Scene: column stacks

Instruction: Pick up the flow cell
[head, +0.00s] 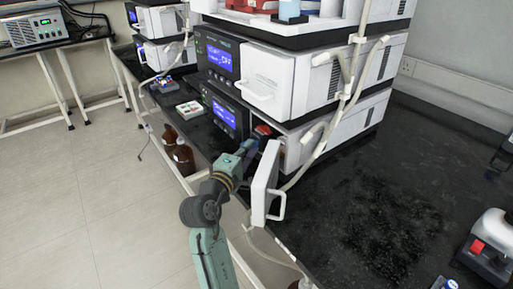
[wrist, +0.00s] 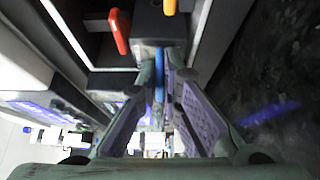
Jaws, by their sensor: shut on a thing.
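My gripper (head: 256,143) reaches into the open front of the lower instrument module, behind its swung-out white door. A narrow blue part shows between the fingers below the block. The block still sits at the module opening. In the head view the flow cell is mostly hidden by my gripper and the door, so I cannot tell whether it is seated or free.
The open white door (head: 265,182) stands close beside my wrist on the right. A red-orange part (wrist: 120,31) and an orange part (wrist: 169,6) are near the fingertips. Brown bottles (head: 183,157) stand below left.

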